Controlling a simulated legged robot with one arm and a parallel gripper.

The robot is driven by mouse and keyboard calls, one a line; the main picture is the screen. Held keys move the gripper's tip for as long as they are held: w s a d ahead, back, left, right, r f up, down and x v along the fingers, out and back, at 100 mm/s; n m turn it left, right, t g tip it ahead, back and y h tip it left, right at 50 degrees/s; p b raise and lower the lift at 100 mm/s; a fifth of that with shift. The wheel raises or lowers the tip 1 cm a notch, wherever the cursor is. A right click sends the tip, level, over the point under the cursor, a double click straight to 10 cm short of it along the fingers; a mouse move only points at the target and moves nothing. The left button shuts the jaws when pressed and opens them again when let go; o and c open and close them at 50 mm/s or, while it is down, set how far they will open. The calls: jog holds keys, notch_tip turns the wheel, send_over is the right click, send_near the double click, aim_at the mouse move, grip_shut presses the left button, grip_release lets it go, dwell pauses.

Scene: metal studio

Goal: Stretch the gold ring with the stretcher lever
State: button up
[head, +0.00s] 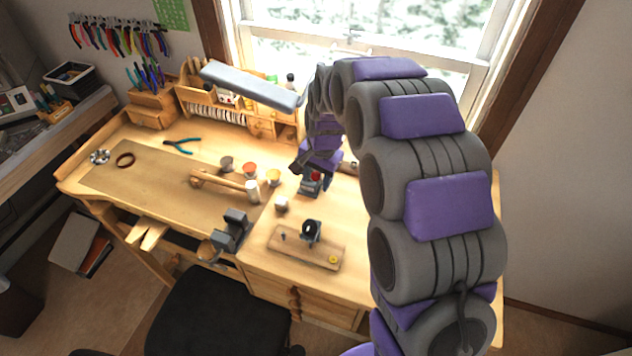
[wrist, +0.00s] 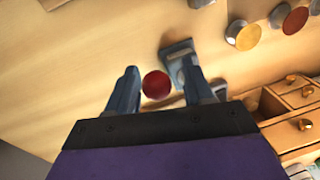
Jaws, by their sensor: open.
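The red ball knob (wrist: 157,85) of the stretcher lever shows in the wrist view. It lies between the two fingers of my gripper (wrist: 158,74), with a visible gap on the left side. The grey metal stretcher body (wrist: 178,56) is just beyond the right finger, partly hidden by it. My gripper is open and holds nothing. In the head view the red knob (head: 316,177) shows below my purple wrist, above the grey stretcher (head: 309,188) on the bench. I cannot make out the gold ring in either view.
A wooden board (head: 290,248) with a black part and a small yellow piece lies in front. Small drawers (wrist: 298,92) are at the right in the wrist view.

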jog(key=shift+a+f, duration=0.1)
jog(key=shift+f, duration=0.8)
grip_shut()
jog(key=shift+w+r, duration=0.1)
